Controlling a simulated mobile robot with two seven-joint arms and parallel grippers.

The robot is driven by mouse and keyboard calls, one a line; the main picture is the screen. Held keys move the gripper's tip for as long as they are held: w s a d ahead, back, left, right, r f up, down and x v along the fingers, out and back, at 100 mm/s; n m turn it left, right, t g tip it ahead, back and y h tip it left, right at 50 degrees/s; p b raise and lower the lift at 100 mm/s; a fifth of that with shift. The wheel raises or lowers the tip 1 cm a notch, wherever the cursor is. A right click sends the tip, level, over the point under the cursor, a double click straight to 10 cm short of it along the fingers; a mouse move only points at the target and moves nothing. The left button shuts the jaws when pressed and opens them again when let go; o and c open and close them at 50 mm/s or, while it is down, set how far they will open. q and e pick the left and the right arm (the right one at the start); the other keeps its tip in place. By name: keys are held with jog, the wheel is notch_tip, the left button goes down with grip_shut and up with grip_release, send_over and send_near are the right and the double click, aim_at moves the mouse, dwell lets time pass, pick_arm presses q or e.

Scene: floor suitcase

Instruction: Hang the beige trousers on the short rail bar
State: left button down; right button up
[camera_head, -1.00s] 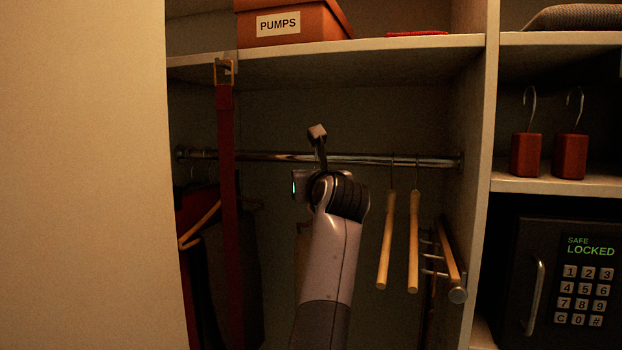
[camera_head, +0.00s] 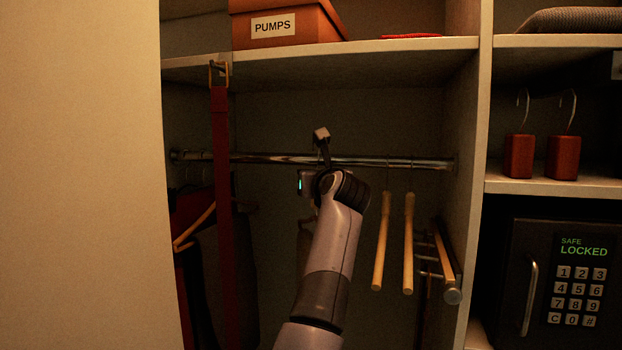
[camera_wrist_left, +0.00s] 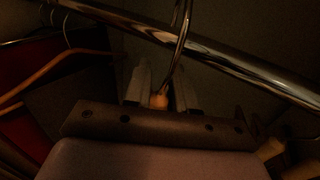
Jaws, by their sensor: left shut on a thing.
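The chrome rail bar (camera_head: 270,158) runs across the closet compartment below the shelf. It crosses the left wrist view (camera_wrist_left: 240,68) diagonally. My left gripper (camera_wrist_left: 160,90) is at the rail, shut on the neck of a wooden hanger (camera_wrist_left: 158,101). The hanger's metal hook (camera_wrist_left: 181,45) rises between the fingers and overlaps the rail; I cannot tell if it bears on it. In the head view my wrist hides the fingers. A dim beige cloth (camera_head: 304,240), probably the trousers, shows partly beside my forearm. My right gripper is not in view.
Two wooden hangers (camera_head: 382,240) (camera_head: 409,240) hang right of my arm, near a side rack (camera_head: 447,262). A red belt (camera_head: 222,200) and dark clothes (camera_head: 192,230) hang left. The shelf (camera_head: 350,55) with a PUMPS box (camera_head: 285,22) lies above. A safe (camera_head: 560,275) stands right.

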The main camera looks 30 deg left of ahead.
pick_arm(q)
jog(key=w+a+f, duration=0.1)
jog(key=w+f, duration=0.1)
jog(key=w, duration=0.4)
jog(key=shift+a+f, duration=0.15)
jog(key=shift+a, duration=0.15)
dwell(0.3)
jog(key=shift+f, duration=0.45)
dwell(0.6)
jog(key=c, duration=0.8)
grip_release()
jog(key=shift+s, duration=0.1)
jog(key=shift+c, duration=0.2)
jog(key=b+v, duration=0.3)
jog(key=v, duration=0.4)
jog(key=shift+d, duration=0.1)
